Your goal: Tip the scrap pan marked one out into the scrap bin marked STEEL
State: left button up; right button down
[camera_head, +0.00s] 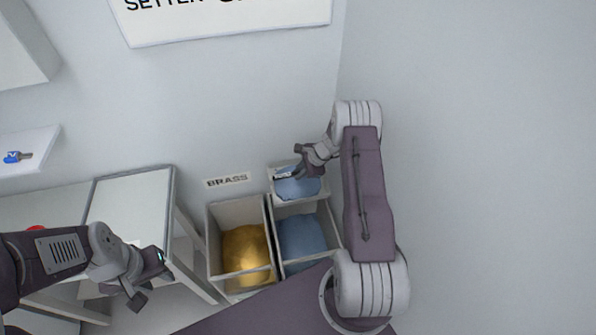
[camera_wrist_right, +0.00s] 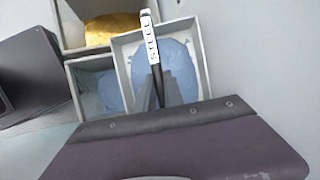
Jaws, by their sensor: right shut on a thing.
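The scrap pan (camera_head: 323,190) is a small pale box with blue-grey scrap in it, behind the right-hand bin. It also shows in the right wrist view (camera_wrist_right: 199,55); its number is not readable. My right gripper (camera_head: 298,174) is shut at the pan. In the wrist view, a dark strip with a white STEEL label (camera_wrist_right: 152,43) runs from its fingers across the pan. The exact grip is partly hidden. The right-hand bin (camera_head: 333,238) holds blue-grey scrap and also shows in the wrist view (camera_wrist_right: 74,84). My left gripper (camera_head: 150,279) is open and empty.
Left of the blue-grey bin stands a bin (camera_head: 212,232) with golden scrap, under a BRASS wall sign (camera_head: 227,181). A pale table (camera_head: 130,205) stands further left. A shelf (camera_head: 40,145) carries a small blue object. Bare wall is on the right.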

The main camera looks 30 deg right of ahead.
jog(key=shift+s+f+t+b, duration=0.1)
jog(key=shift+s+t+b, duration=0.35)
jog(key=shift+b, duration=1.6)
jog(key=s+t+b, duration=0.1)
jog(key=b, duration=0.8)
jog(key=s+f+n+t+b, duration=0.1)
jog(key=s+t+b, duration=0.1)
jog(key=b, duration=0.7)
jog(key=s+a+t+b, duration=0.1)
jog(key=t+b, duration=0.1)
jog(key=b, duration=0.7)
jog(key=shift+s+a+f+h, duration=0.1)
jog(key=shift+s+f+h, duration=0.1)
jog(key=shift+h, duration=0.2)
jog(key=s+a+f+n+t+b, duration=0.1)
jog(key=s+f+t+b, duration=0.5)
jog(key=b, duration=1.6)
jog(key=shift+a+f+n+b, duration=0.25)
jog(key=shift+n+b, duration=0.05)
jog(key=shift+n, duration=0.4)
jog(key=shift+t, duration=0.35)
